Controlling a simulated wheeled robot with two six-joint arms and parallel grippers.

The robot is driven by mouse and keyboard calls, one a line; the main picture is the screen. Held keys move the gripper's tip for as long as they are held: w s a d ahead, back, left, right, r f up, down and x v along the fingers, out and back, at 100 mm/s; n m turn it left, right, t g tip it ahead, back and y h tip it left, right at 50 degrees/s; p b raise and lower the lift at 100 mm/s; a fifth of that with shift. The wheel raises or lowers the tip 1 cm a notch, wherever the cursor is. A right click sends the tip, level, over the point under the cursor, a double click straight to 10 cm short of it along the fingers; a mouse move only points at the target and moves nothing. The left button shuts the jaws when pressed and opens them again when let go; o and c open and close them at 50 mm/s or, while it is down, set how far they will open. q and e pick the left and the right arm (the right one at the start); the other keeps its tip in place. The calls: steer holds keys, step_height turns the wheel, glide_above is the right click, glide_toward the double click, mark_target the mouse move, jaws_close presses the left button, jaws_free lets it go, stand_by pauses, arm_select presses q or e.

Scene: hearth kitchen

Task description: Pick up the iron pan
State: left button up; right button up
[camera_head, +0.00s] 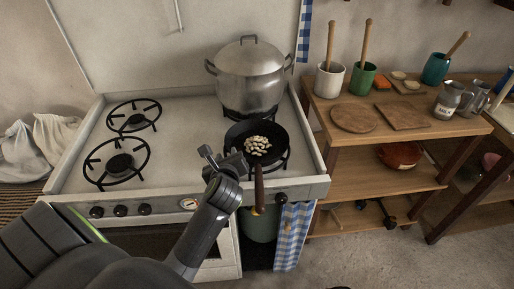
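The black iron pan (236,132) sits on the front right burner of the stove. It holds several pale, bean-like pieces (257,145). Its dark handle (259,188) points toward me and reaches past the stove's front edge. My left gripper (222,153) is over the stove top at the pan's left front, left of the handle. Its fingers look spread, with nothing between them, and it partly covers the pan's left front rim. I cannot tell whether it touches the rim. My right gripper is not in view.
A large lidded metal pot (248,75) stands right behind the pan. Two empty burners (120,163) are on the left. A checked towel (293,235) hangs at the stove front near a green container (258,226). A wooden shelf (380,140) with boards and cups stands at right.

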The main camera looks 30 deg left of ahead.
mark_target(227, 140)
arm_select(q)
steer(key=shift+x, duration=4.8)
steer(key=shift+s, duration=0.1)
jaws_close()
steer(key=shift+a+r, duration=0.1)
steer(key=shift+r, duration=0.05)
